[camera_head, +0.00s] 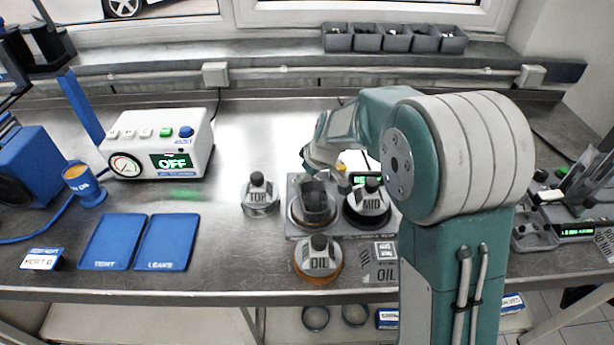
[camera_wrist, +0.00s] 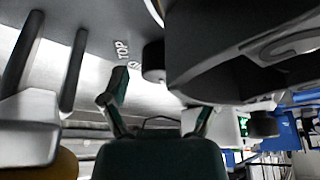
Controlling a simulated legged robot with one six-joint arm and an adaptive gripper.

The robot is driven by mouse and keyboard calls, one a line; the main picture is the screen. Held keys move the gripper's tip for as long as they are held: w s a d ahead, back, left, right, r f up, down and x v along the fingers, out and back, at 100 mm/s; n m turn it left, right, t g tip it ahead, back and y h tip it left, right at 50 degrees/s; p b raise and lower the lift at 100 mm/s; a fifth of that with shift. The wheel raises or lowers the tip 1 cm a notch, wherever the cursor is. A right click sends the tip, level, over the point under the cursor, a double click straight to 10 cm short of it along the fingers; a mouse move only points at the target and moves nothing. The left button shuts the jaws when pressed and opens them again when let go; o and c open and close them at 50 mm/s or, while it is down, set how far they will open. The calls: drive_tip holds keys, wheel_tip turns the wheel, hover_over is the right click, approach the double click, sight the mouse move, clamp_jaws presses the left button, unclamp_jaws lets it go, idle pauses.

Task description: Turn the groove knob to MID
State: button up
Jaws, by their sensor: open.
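My gripper (camera_head: 324,170) reaches in from the right in the head view, above the grey plate (camera_head: 297,185) in the middle of the bench. In the wrist view its fingers are apart with nothing between them. I cannot pick out the groove knob for certain. A round metal piece labelled MID (camera_head: 367,210) with a black knob on top stands at the plate's right. A similar TOP piece (camera_head: 260,196) stands to the left, and an OIL piece (camera_head: 319,262) in front. A dark-topped round piece (camera_head: 314,210) stands below my gripper. The wrist view shows TOP lettering beside a black knob (camera_wrist: 153,62).
A white tester (camera_head: 160,145) reading OFF stands at the left, near blue TIGHT and LEAKS mats (camera_head: 113,243). A small green display (camera_head: 360,179) sits behind the MID piece. Grey bins (camera_head: 367,39) line the back ledge.

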drive_tip(key=shift+f, duration=0.1)
clamp_jaws()
drive_tip(key=shift+m, duration=0.3)
drive_tip(key=m+h, duration=0.1)
drive_tip(key=m, duration=0.1)
drive_tip(key=m+t, duration=0.1)
drive_tip(key=m, duration=0.1)
drive_tip(key=shift+a+m+h, duration=0.1)
drive_tip(key=shift+m+h, duration=0.3)
drive_tip(key=shift+s+f+m+h, duration=0.1)
drive_tip(key=shift+m+h, duration=0.4)
drive_tip(key=shift+m, duration=0.8)
drive_tip(key=shift+f+m+h, duration=0.1)
drive_tip(key=shift+m+h, duration=0.4)
drive_tip(key=shift+m, duration=0.8)
unclamp_jaws()
drive_tip(key=shift+a, duration=0.1)
drive_tip(key=shift+r, duration=0.1)
